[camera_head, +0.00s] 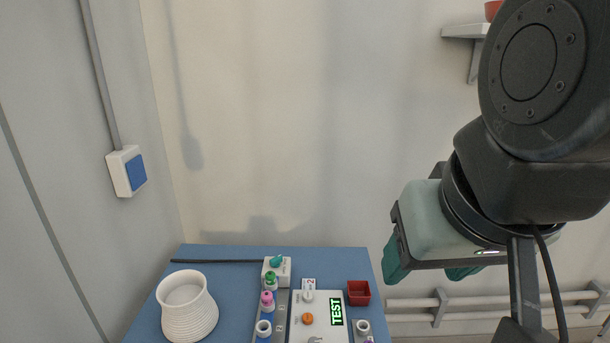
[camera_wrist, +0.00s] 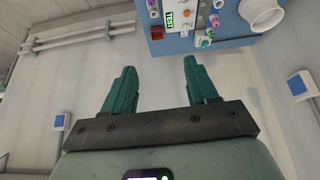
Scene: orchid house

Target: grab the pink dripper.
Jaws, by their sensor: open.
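The pink dripper (camera_head: 267,297) is a small bottle with a pink top, standing in a grey rack on the blue table left of the white TEST panel. A green-topped bottle (camera_head: 272,281) stands just behind it. In the wrist view the pink dripper (camera_wrist: 215,21) is tiny near the top edge. My gripper (camera_head: 428,270) has teal fingers, spread apart and empty. It hangs to the right of the table, well away from the dripper. Its fingers also show in the wrist view (camera_wrist: 160,66), with bare wall between them.
The blue table (camera_head: 230,262) holds a white ribbed pot (camera_head: 189,308), a white box with a teal knob (camera_head: 277,267), the TEST panel (camera_head: 315,304) and a red square tray (camera_head: 358,292). White-rimmed vials flank the panel. A pipe rail (camera_head: 415,302) runs along the wall at right.

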